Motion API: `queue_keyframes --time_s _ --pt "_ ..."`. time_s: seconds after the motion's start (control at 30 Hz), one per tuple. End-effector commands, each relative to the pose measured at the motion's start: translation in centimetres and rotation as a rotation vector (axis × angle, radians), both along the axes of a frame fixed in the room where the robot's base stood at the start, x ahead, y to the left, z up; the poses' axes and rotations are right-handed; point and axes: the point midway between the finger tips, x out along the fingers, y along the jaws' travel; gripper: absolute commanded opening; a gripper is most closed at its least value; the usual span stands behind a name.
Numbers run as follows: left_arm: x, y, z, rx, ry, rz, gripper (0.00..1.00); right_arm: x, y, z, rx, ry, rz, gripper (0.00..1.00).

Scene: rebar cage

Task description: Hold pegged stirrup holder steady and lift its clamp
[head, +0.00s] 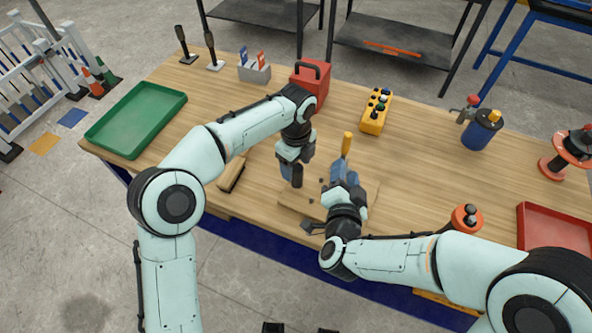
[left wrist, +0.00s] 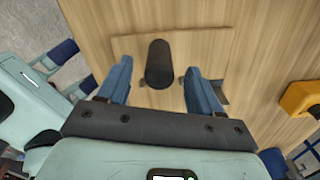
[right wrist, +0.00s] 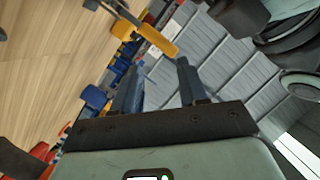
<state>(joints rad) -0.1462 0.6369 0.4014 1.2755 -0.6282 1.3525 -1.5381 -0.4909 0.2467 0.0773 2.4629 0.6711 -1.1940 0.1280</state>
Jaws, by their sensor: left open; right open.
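The stirrup holder is a pale wooden board (head: 290,207) near the table's front edge, with small dark pegs and a black upright post (head: 297,177). My left gripper (head: 293,160) is open above it. In the left wrist view, the black post (left wrist: 160,64) stands between the open fingers, with no contact visible. The clamp's orange-yellow handle (head: 346,143) stands up behind the board. My right gripper (head: 343,170) is open just in front of this handle. In the right wrist view, the handle (right wrist: 148,37) lies beyond the fingertips. My right arm hides part of the holder.
A green tray (head: 137,120), red box (head: 309,82), yellow button box (head: 376,112), blue can (head: 481,130) and red tray (head: 555,240) stand around. Bare table lies between the handle and button box.

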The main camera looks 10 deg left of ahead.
Motion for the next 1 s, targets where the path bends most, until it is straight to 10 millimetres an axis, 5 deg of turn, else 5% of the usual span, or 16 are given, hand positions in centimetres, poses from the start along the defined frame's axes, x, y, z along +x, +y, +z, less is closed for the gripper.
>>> queue_keyframes --time_s 0.3,0.63,0.67,0.87,0.93,1.0 --pt "0.0 0.1 -3.7 0.001 0.001 0.001 0.65 0.0 0.0 0.0 0.0 0.0 0.0 0.43" --pt "0.0 0.0 -4.0 -0.001 -0.001 0.001 0.65 0.0 0.0 0.0 0.0 0.0 0.0 0.43" --pt "0.0 0.0 -4.0 -0.001 -0.001 0.001 0.61 0.0 0.0 0.0 0.0 0.0 0.0 0.43" --pt "0.0 0.0 -4.0 -0.001 -0.001 0.001 0.0 0.0 0.0 0.0 0.0 0.0 0.0 0.43" --pt "0.0 0.0 -4.0 -0.001 0.0 0.001 0.0 0.0 0.0 0.0 0.0 0.0 0.0 0.39" --pt "0.0 0.0 -4.0 -0.001 0.0 0.001 0.0 0.0 0.1 0.0 -0.004 0.001 0.007 0.17"
